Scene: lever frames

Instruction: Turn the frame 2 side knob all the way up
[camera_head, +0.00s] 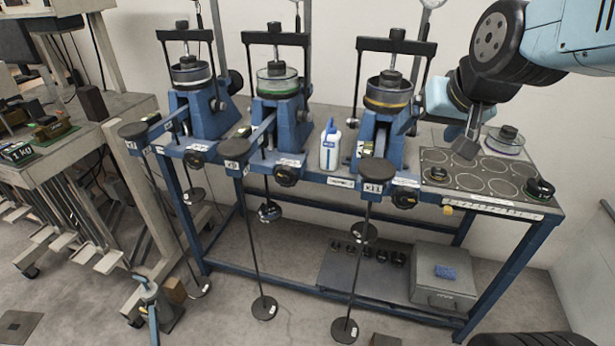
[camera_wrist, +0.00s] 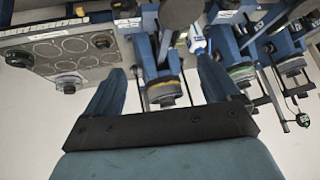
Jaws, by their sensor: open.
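Three blue lever frames stand in a row on a blue bench. The middle frame (camera_head: 277,112) has a green-ringed cell and a dark round knob (camera_head: 287,175) low on its front. Frame numbers are not legible, so I cannot tell for sure which is frame 2; any knob on its far side is hidden. In the wrist view, the middle frame's green-ringed cell (camera_wrist: 241,74) shows upside down, beside my right-hand finger. My gripper (camera_head: 458,128) is open and empty, right of the right frame (camera_head: 385,125) and over the bench's right end, apart from the middle frame.
A white bottle (camera_head: 330,147) stands between the middle and right frames. Hangers with round weights (camera_head: 264,308) hang in front. A grey box (camera_head: 443,278) sits below.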

